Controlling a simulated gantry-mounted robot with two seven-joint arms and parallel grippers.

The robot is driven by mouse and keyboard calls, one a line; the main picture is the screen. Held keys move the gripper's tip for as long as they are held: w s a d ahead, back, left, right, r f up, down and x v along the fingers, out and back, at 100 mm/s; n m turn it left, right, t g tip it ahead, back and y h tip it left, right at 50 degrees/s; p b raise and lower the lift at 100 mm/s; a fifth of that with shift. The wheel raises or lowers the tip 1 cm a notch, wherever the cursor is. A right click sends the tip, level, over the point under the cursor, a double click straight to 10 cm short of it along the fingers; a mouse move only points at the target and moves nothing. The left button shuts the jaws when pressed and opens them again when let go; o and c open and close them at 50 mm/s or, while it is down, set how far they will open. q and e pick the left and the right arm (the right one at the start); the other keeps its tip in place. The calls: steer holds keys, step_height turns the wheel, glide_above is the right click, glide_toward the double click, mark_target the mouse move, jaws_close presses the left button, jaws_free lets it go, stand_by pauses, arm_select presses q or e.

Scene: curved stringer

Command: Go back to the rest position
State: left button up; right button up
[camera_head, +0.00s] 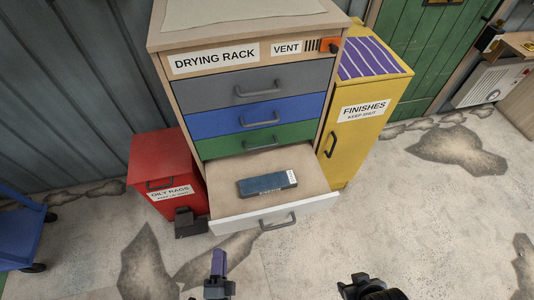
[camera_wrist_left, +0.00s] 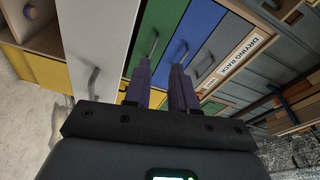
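My left gripper (camera_head: 218,262) is at the bottom centre of the head view, in front of the open drawer and apart from it. In the left wrist view its two purple fingers (camera_wrist_left: 160,85) stand apart with nothing between them. My right gripper (camera_head: 365,287) shows only as a dark shape at the bottom edge, right of the left one. Its fingers are not clear. The white-fronted bottom drawer (camera_head: 230,222) of the drying rack (camera_head: 212,58) is pulled out. A blue block with a label (camera_head: 267,184) lies inside it. The drawers above are shut.
A red oily rags bin (camera_head: 155,150) stands left of the rack. A yellow finishes cabinet (camera_head: 362,105) stands right of it. A blue cart (camera_head: 22,230) is at the far left. The cracked concrete floor (camera_head: 430,230) is clear at the right.

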arm_select(q)
steer(key=w+a+r+n+g+h+p, duration=0.2)
steer(key=w+a+r+n+g+p, duration=0.15)
steer(key=a+r+n+g, duration=0.5)
steer(key=s+r+n+g, duration=0.1)
steer(key=s+n+g, duration=0.4)
steer(key=s, duration=0.6)
step_height(320, 180, up, 38)
steer(key=g+p, duration=0.1)
steer(key=p, duration=3.6)
step_height(320, 180, down, 69)
steer(key=b, duration=6.8)
steer(key=shift+s+d+r+y, duration=0.2)
steer(key=shift+d+y, duration=0.1)
steer(key=shift+y, duration=0.1)
